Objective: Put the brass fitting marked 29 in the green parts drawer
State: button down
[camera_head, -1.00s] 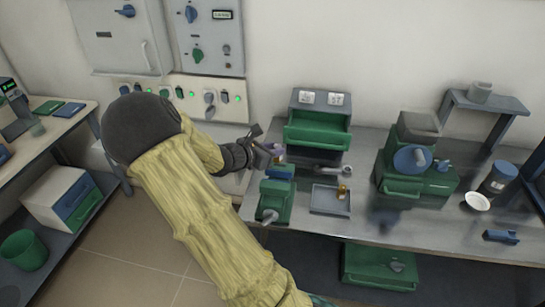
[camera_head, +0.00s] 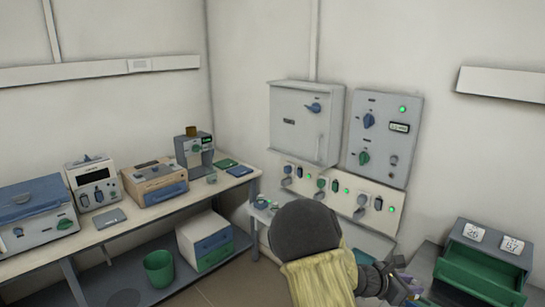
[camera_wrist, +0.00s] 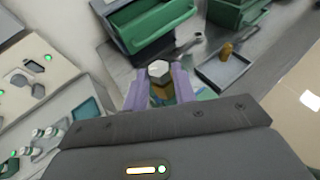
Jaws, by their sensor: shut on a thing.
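In the wrist view my gripper (camera_wrist: 158,90) is shut on a brass fitting (camera_wrist: 160,93) with a pale hexagonal top. No number can be read on it. An open green drawer (camera_wrist: 160,27) in a grey cabinet lies beyond the fingers, apart from the fitting. In the head view the green drawer (camera_head: 478,280) is at the lower right. My gripper (camera_head: 408,289) is left of it, and what it holds is too small to make out there. A second brass fitting (camera_wrist: 227,50) stands in a shallow grey tray (camera_wrist: 225,74) on the bench.
Two white number labels (camera_head: 493,238) are on top of the drawer cabinet. A wall panel with switches and green lights (camera_head: 335,191) is behind my arm. A left-hand bench (camera_head: 120,225) carries several instruments. A green bin (camera_head: 159,268) stands below.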

jog(key=s+a+f+n+t+y+p, duration=0.1)
jog(key=a+f+n+t, duration=0.1)
jog(key=a+f, duration=0.7)
jog(key=s+a+f+n+t+y+p, duration=0.1)
jog(key=a+f+n+t, duration=0.2)
jog(key=a+f, duration=0.5)
jog(key=a+t, duration=0.1)
jog(key=a, duration=0.7)
jog(key=shift+f+n+y+p, duration=0.3)
jog(key=shift+f+y+p, duration=0.05)
jog(key=shift+y, duration=0.05)
jog(key=shift+d+r, duration=0.1)
jog(key=shift+n+t+y, duration=1.8)
jog(key=shift+n+y, duration=0.3)
jog(key=shift+n, duration=0.3)
